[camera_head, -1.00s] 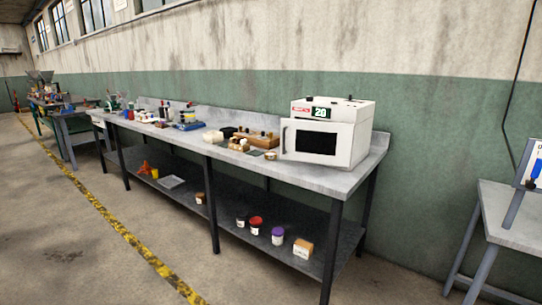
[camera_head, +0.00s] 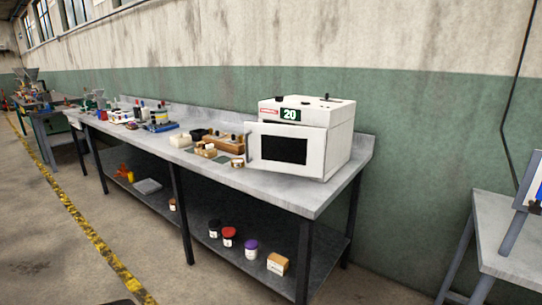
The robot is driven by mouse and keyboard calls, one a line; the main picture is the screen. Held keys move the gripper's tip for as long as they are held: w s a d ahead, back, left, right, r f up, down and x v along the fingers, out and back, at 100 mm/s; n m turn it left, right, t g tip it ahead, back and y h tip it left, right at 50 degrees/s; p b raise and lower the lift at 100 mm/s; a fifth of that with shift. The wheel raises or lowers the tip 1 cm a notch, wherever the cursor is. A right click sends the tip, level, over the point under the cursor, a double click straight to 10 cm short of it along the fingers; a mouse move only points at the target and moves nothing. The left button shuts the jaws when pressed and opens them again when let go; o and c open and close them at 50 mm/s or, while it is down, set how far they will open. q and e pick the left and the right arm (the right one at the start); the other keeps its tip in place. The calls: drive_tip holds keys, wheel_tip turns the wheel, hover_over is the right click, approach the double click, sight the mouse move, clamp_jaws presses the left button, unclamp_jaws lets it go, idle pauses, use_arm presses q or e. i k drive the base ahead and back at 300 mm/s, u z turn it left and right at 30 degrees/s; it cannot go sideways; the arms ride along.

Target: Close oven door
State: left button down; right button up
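A white oven (camera_head: 335,143) stands near the right end of the long grey workbench, with a green display reading 20 on its upper front. Its door (camera_head: 284,149) is white with a dark window and a handle on its left side. The door looks slightly ajar, its left edge standing out past the oven body. Neither of my grippers shows in the head view.
The grey workbench (camera_head: 300,195) holds wooden blocks (camera_head: 229,143), small jars and tools left of the oven. Another table (camera_head: 510,235) stands at right. The floor in front is clear, with a yellow line.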

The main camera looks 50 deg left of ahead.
sight(290, 149)
drive_tip(key=u, duration=0.3)
drive_tip(key=i, duration=0.95)
drive_tip(key=u, duration=0.55)
